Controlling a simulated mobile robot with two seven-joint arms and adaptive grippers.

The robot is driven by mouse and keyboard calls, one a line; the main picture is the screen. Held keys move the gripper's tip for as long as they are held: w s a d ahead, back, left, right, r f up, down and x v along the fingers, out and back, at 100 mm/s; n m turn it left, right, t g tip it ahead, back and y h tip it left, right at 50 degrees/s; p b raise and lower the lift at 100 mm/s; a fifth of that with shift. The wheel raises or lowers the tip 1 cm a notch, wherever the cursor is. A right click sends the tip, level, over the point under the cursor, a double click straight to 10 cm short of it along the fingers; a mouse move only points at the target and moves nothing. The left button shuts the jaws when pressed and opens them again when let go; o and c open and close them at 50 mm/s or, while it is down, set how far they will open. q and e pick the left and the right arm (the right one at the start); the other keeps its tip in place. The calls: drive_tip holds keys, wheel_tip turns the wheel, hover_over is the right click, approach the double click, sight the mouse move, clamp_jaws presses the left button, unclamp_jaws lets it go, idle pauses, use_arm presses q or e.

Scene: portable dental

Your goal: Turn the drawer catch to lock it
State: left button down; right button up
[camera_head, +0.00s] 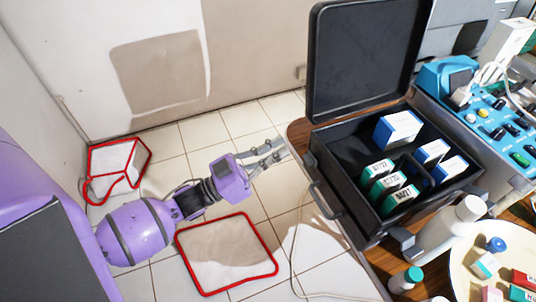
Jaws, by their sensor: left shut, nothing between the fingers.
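My left gripper (275,153), on the purple arm coming in from the left, is shut and empty. In the picture its fingertips are just left of the wooden table's left edge and of the open black case (350,226). They look apart from both, though the depth is hard to judge. The case has a handle (325,200) and a small dark fitting (310,160) on its near left side. I cannot clearly make out a drawer or its catch. My right gripper is out of view.
The case's lid (362,55) stands up at the back. Boxes lie inside the case. A blue device (490,115), white bottle (468,210) and round tray (458,270) crowd the table's right. Red-edged items (228,254) lie on the open tiled floor at left.

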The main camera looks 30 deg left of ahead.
sight(309, 159)
use_arm(q)
drive_tip(key=shift+w+d+f, duration=0.4)
drive_tip(key=shift+w+d, duration=0.1)
drive_tip(key=shift+w, duration=0.15)
drive_tip(key=shift+w+d+f, duration=0.4)
drive_tip(key=shift+w+d, duration=0.1)
drive_tip(key=shift+w, duration=0.2)
drive_tip(key=shift+w+d+f, duration=0.4)
drive_tip(key=shift+w+d, duration=0.1)
drive_tip(key=shift+w, duration=0.15)
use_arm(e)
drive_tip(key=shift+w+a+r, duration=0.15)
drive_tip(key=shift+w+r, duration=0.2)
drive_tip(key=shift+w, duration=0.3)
use_arm(q)
drive_tip(key=shift+a+n, duration=0.1)
drive_tip(key=shift+n, duration=0.3)
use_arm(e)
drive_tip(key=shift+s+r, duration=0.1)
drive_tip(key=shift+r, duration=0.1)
use_arm(q)
drive_tip(key=shift+n+y+p, duration=0.3)
drive_tip(key=shift+n+p, duration=0.1)
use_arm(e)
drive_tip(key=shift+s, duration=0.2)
